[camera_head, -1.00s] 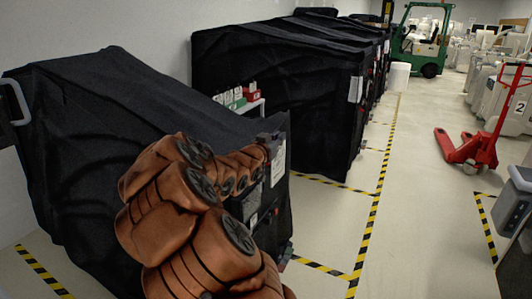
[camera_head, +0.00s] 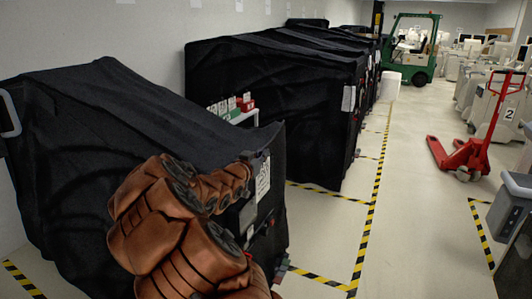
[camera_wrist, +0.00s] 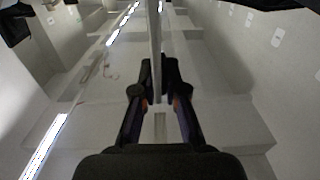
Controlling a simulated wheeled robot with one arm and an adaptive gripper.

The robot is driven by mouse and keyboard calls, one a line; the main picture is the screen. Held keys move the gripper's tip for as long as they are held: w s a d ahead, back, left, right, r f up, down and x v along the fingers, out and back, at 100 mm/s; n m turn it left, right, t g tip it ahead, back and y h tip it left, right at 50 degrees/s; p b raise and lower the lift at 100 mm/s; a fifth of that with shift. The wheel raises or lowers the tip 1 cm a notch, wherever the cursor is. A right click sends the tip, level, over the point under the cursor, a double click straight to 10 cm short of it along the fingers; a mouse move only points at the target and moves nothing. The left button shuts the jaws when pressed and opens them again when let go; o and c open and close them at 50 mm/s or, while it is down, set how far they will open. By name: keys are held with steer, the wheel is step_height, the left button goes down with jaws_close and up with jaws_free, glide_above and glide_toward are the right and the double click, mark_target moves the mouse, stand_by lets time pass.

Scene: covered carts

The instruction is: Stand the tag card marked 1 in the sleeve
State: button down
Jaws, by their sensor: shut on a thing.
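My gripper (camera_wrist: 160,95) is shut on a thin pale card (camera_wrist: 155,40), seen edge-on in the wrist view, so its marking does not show. The card stands out beyond the fingertips. In the head view my arm reaches toward the end of the nearest black-covered cart (camera_head: 110,130); the fingertips there are too small and dark to make out. A white printed sheet (camera_head: 263,179) shows at that cart's end, close by my gripper. I cannot tell whether it is in a sleeve. I cannot make out the sleeve for certain.
A second covered cart (camera_head: 270,100) stands behind, with red (camera_head: 246,105) and green-and-white boxes on a shelf between the two. Yellow-black tape (camera_head: 366,225) marks the floor. The aisle to the right is clear up to a red pallet jack (camera_head: 465,155). A green forklift (camera_head: 415,50) stands far back.

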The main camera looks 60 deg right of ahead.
steer(key=shift+w+f+p, duration=0.65)
steer(key=shift+w+p, duration=2.2)
steer(key=shift+w, duration=0.6)
step_height(320, 180, down, 11)
steer(key=b, duration=0.6)
steer(key=shift+a+r, duration=0.15)
steer(key=shift+f+b, duration=0.9)
steer(key=shift+f, duration=0.2)
steer(key=c, duration=1.2)
jaws_free()
steer(key=shift+o, duration=0.2)
steer(key=shift+a, duration=0.1)
steer(key=a, duration=1.1)
steer(key=shift+s+a, duration=0.3)
steer(key=shift+a, duration=0.1)
